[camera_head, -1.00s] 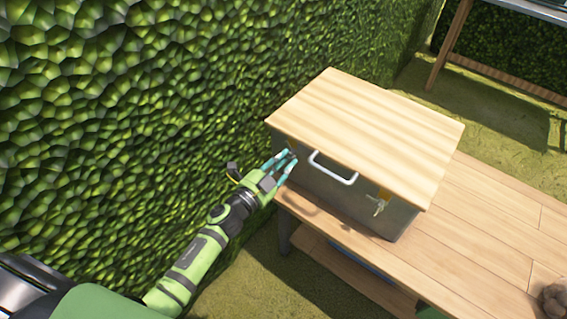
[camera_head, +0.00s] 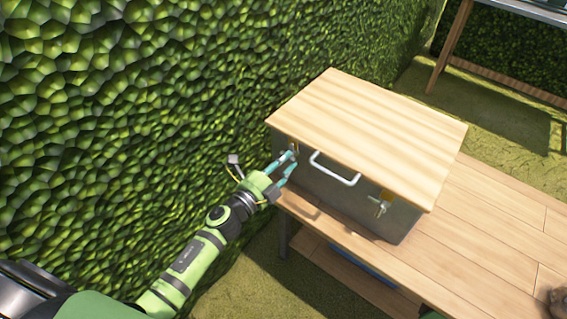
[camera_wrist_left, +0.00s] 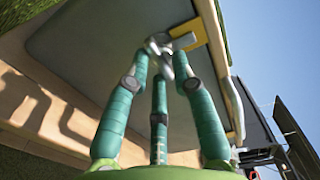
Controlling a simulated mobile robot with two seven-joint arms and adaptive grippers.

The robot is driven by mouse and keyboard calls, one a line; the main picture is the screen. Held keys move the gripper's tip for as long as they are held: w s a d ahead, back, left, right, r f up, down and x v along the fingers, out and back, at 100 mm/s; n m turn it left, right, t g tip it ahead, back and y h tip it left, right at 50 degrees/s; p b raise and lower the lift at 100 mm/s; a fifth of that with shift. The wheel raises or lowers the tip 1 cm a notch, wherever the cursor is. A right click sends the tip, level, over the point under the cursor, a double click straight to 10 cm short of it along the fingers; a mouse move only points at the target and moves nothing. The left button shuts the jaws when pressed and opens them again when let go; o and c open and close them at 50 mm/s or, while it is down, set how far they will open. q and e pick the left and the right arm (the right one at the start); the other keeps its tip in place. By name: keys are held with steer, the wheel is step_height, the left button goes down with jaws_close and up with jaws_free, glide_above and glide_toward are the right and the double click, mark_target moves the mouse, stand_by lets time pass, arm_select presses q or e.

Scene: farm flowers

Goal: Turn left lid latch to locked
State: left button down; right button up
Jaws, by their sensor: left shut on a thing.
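A grey box with a wooden lid (camera_head: 370,125) stands on a wooden table. My left gripper (camera_head: 287,162) is at the left end of the box's front, below the lid edge. In the left wrist view, its teal fingers (camera_wrist_left: 163,75) are shut on the left lid latch (camera_wrist_left: 160,45), a small metal wing-shaped piece beside a yellow plate (camera_wrist_left: 188,34). The fingers partly hide the latch, so its exact angle is hard to tell. The right lid latch (camera_head: 378,206) is free on the right of the front. My right gripper is not in view.
A white handle (camera_head: 335,169) sticks out from the box front between the latches, close to my left gripper. A leafy hedge wall (camera_head: 120,100) rises at the left.

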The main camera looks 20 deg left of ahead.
arm_select(q)
steer(key=shift+w+r, duration=0.15)
steer(key=shift+r, duration=0.25)
steer(key=c, duration=1.1)
jaws_free()
steer(key=shift+f, duration=0.1)
steer(key=v, duration=1.2)
